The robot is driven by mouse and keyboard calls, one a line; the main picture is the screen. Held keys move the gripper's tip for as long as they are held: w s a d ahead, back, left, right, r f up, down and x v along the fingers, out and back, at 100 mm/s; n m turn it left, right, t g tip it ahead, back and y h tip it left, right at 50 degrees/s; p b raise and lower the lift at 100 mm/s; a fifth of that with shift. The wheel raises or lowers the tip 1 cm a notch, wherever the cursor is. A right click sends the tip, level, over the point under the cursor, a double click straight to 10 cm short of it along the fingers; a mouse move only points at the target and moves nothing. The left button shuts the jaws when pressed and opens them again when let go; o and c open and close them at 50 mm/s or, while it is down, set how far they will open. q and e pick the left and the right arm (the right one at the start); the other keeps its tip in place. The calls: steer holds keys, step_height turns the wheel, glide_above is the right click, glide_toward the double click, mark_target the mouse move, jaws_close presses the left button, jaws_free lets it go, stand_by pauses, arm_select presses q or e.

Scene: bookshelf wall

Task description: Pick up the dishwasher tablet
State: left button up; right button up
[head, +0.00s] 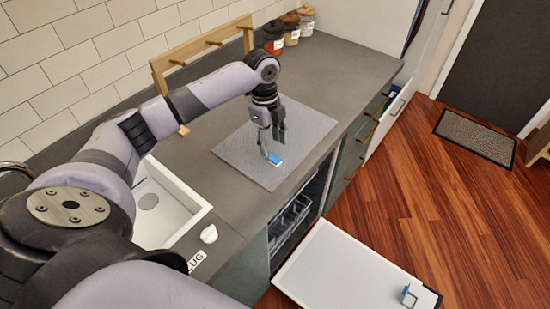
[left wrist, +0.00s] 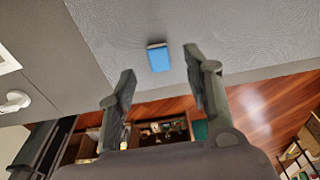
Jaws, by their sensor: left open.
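The dishwasher tablet (head: 275,160) is a small blue and white block lying on a grey mat (head: 238,146) on the counter. In the left wrist view the tablet (left wrist: 159,58) lies a little beyond the fingertips, between their lines. My left gripper (head: 272,146) is open and empty, pointing down just above the tablet. Its two fingers also show in the left wrist view (left wrist: 160,66), one on each side of the tablet and apart from it. My right gripper is not in view.
A white sink (head: 172,205) lies left of the mat. A small white object (head: 208,234) is on the counter's front edge. The dishwasher door (head: 345,272) is open below. Jars (head: 291,30) and a wooden peg rack (head: 200,48) stand at the back.

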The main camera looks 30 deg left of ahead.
mark_target(275, 162)
arm_select(q)
steer(key=f, duration=0.2)
steer(key=d+f+p, duration=0.1)
steer(key=shift+s+f, duration=0.15)
steer(key=shift+f, duration=0.7)
steer(key=shift+c, duration=1.3)
steer(key=c, duration=0.6)
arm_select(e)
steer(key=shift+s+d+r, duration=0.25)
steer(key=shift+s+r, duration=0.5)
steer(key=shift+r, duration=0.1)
